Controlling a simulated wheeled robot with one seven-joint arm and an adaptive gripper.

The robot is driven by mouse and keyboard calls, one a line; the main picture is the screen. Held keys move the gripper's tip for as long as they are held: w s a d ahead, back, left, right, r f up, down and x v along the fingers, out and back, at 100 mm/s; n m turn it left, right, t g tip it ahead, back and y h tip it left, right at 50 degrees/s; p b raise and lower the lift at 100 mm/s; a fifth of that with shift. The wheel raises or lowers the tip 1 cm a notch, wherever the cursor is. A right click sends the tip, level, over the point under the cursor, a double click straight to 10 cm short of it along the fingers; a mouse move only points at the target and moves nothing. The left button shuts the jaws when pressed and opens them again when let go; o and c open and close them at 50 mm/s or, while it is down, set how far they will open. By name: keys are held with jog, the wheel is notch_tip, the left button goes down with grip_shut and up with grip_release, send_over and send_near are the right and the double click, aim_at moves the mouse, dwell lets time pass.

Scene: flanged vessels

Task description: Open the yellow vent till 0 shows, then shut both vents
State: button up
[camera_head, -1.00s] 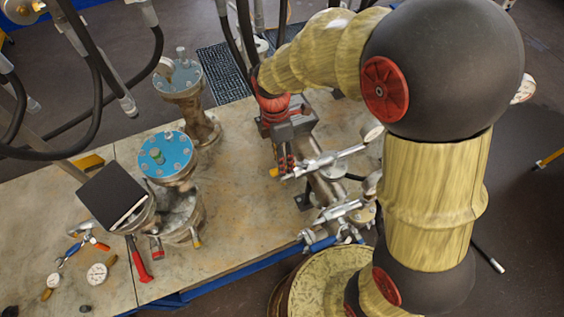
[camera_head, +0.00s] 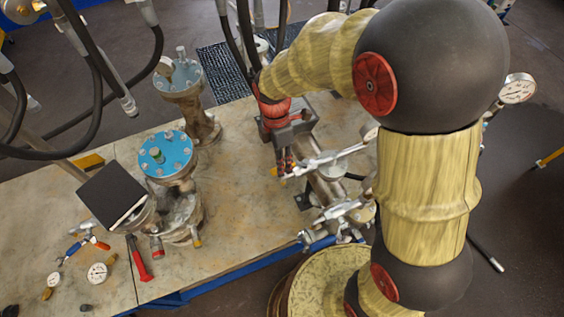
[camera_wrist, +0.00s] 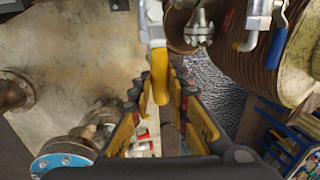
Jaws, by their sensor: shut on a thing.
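The yellow vent's lever shows its yellow handle tip (camera_head: 274,171) at my gripper (camera_head: 284,162) in the head view. In the wrist view the yellow handle (camera_wrist: 160,78) lies between the fingertips of my gripper (camera_wrist: 161,92), which is shut on it. The blue vent handle (camera_head: 320,243) is nearer the table's front edge, and shows at upper right in the wrist view (camera_wrist: 277,40). A round white-faced gauge (camera_head: 517,88) shows right of my arm; its reading is too small to tell.
A blue-topped flanged vessel (camera_head: 166,155) and another flanged vessel (camera_head: 180,80) stand left of my gripper. Hoses hang at upper left. The table's middle is clear.

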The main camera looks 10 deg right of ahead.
grip_shut()
jog(key=shift+w, duration=0.1)
dwell(0.3)
jog(key=w+d+m+y+b, duration=0.1)
jog(key=w+d+m, duration=0.2)
jog(key=m, duration=0.6)
jog(key=w+d+m+t+y+b, duration=0.1)
jog(key=w+d+m, duration=0.1)
jog(key=w+m, duration=0.4)
jog(key=shift+d+m+t+y, duration=0.3)
jog(key=shift+d+m+y, duration=0.1)
jog(key=shift+m, duration=1.1)
jog(key=shift+w, duration=0.1)
jog(key=o, duration=0.8)
grip_release()
jog(key=shift+d, duration=0.1)
